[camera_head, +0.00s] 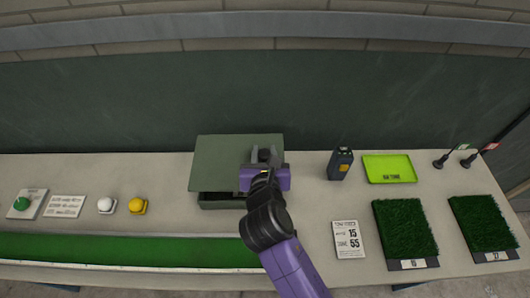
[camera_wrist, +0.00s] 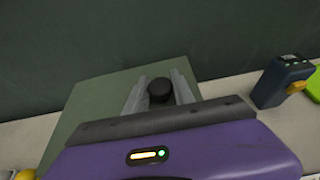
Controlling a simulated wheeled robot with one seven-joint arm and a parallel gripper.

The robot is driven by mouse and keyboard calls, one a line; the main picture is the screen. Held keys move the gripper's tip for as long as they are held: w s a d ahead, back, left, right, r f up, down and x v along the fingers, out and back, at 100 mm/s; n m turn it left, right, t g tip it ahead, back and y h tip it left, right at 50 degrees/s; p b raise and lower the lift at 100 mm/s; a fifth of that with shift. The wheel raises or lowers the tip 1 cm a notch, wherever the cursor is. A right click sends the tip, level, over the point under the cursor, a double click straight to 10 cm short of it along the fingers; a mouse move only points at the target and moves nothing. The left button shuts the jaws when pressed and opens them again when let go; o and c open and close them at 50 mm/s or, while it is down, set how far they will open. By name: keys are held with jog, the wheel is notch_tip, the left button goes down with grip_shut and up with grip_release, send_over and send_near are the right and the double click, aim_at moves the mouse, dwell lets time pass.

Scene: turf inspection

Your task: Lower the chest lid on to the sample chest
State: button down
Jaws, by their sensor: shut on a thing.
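The chest lid (camera_head: 222,160) is a flat grey-green panel over the sample chest (camera_head: 221,201), with a dark gap showing between them along the front edge. It also shows in the wrist view (camera_wrist: 97,98) as a broad green sheet. My gripper (camera_head: 265,157) is above the right part of the lid, shut on the lid's round black knob (camera_wrist: 160,90), with one finger on each side of it. My purple wrist and arm hide the right front of the chest. I cannot tell how the lid's back edge meets the chest.
A dark handheld device (camera_head: 340,163) and a lime tray (camera_head: 389,169) stand right of the chest. White (camera_head: 106,205) and yellow (camera_head: 137,206) balls sit left. A green strip (camera_head: 120,250) runs along the front left.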

jog(key=shift+a+f+b, duration=0.1)
jog(key=shift+f+b, duration=2.15)
jog(key=shift+b, duration=0.35)
jog(key=shift+f, duration=0.95)
jog(key=shift+r+p, duration=0.15)
jog(key=shift+p, duration=0.7)
jog(key=shift+f, duration=0.35)
jog(key=c, duration=1)
grip_release()
jog(key=shift+s, duration=0.1)
